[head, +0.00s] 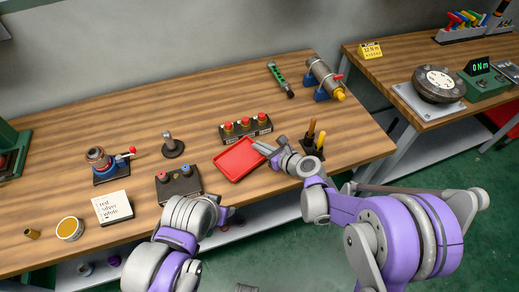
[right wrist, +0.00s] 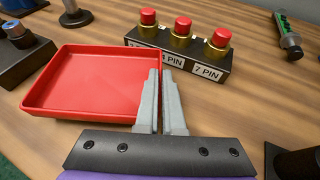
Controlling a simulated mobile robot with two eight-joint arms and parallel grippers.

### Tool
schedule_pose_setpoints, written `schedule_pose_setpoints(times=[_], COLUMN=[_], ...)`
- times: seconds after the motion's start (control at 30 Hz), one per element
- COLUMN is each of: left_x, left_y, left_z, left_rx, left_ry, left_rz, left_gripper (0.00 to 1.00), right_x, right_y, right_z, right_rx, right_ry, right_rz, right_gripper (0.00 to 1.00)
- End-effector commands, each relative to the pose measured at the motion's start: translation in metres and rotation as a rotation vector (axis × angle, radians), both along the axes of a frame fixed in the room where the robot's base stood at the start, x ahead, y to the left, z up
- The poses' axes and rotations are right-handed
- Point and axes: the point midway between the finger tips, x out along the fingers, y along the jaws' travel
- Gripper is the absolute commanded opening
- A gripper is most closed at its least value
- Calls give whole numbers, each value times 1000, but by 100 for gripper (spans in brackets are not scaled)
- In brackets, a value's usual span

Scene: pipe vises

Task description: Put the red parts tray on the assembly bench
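The red parts tray (head: 239,160) is a shallow, empty rectangular tray lying on the wooden bench in the head view. It fills the left of the right wrist view (right wrist: 90,85). My right gripper (head: 258,146) is at the tray's right side. In the right wrist view its two grey fingers (right wrist: 162,80) are close together, one on each side of the tray's right wall, and look shut on it. My left arm's wrist (head: 188,215) is at the bench's front edge; its fingers are hidden.
A block with red-topped connectors (head: 245,128) stands just behind the tray. A dark box (head: 179,185) is left of it, and a holder with upright tools (head: 313,145) is at its right. A second bench (head: 395,62) at right carries a round fixture and a torque readout.

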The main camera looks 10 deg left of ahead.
Motion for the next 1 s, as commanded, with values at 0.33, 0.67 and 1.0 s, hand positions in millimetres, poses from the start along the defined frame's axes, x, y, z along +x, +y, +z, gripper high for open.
schedule_pose_setpoints(times=[0.33, 0.67, 1.0], left_x=[0, -2, -2], left_y=[0, 0, 0], left_z=[-1, -5, -5], left_rx=[0, 0, 0], left_ry=[0, 3, 3], left_rz=[0, 0, 0], left_gripper=[50, 50, 50], right_x=[0, 0, 0], right_y=[0, 0, 0], right_z=[-19, -23, -22], right_rx=[1, 0, 0], right_ry=[0, 0, 0], right_rz=[0, 0, 0], right_gripper=[0, 19, 35])
